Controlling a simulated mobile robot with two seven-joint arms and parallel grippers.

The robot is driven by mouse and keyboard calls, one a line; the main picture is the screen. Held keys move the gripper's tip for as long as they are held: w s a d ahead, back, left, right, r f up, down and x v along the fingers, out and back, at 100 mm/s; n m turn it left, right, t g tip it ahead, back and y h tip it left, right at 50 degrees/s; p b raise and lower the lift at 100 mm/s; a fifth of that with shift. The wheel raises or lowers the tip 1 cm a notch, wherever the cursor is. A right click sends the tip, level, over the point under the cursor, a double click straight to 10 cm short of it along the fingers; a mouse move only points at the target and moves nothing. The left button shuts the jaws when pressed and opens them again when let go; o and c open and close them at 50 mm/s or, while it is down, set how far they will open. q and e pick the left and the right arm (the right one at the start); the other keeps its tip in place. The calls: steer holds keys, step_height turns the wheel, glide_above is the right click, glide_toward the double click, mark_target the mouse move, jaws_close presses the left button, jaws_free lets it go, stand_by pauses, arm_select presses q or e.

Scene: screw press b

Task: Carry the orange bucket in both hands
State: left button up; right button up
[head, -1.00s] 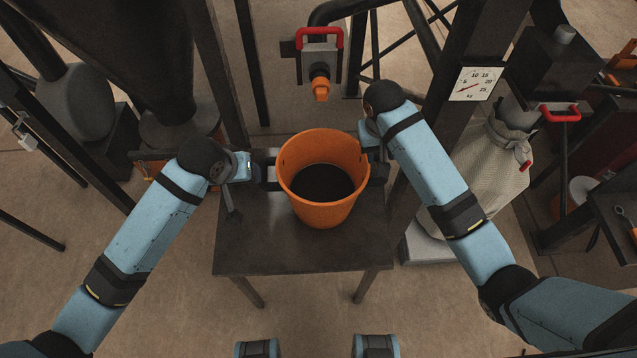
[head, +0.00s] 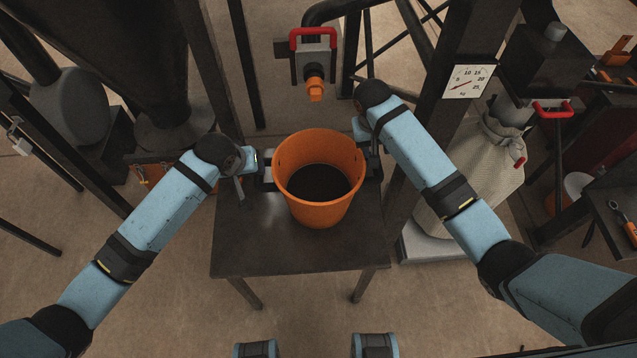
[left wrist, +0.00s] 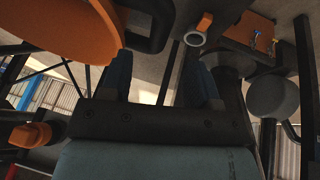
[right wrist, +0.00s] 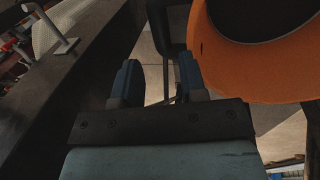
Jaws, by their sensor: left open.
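The orange bucket (head: 318,205) stands upright on a dark metal table (head: 300,255), its inside dark. Black handles stick out on its left and right sides. My left gripper (head: 258,163) is open beside the left handle. In the left wrist view the fingers (left wrist: 158,80) are apart and empty, with the black handle (left wrist: 157,38) ahead and the bucket (left wrist: 75,25) at upper left. My right gripper (head: 369,143) is beside the right handle. In the right wrist view its fingers (right wrist: 158,82) are apart, with the black handle (right wrist: 166,42) just beyond and the bucket (right wrist: 255,75) at right.
An orange spout (head: 315,85) with a red handle hangs behind the bucket. A dark post with a dial scale (head: 468,82) stands close to my right arm. A pale sack (head: 470,175) sits at right. The table's front part is bare.

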arm_select(q)
steer(key=x, duration=0.8)
steer(key=shift+f, duration=0.1)
arm_select(e)
steer(key=f, duration=0.2)
steer(key=d+f, duration=0.1)
steer(key=f, duration=0.5)
steer(key=shift+d+f, duration=0.1)
steer(key=shift+d, duration=0.25)
arm_select(q)
steer(key=c, duration=0.5)
arm_select(e)
steer(key=c, duration=0.5)
arm_select(q)
steer(key=c, duration=0.4)
arm_select(e)
jaws_close()
arm_select(q)
jaws_close()
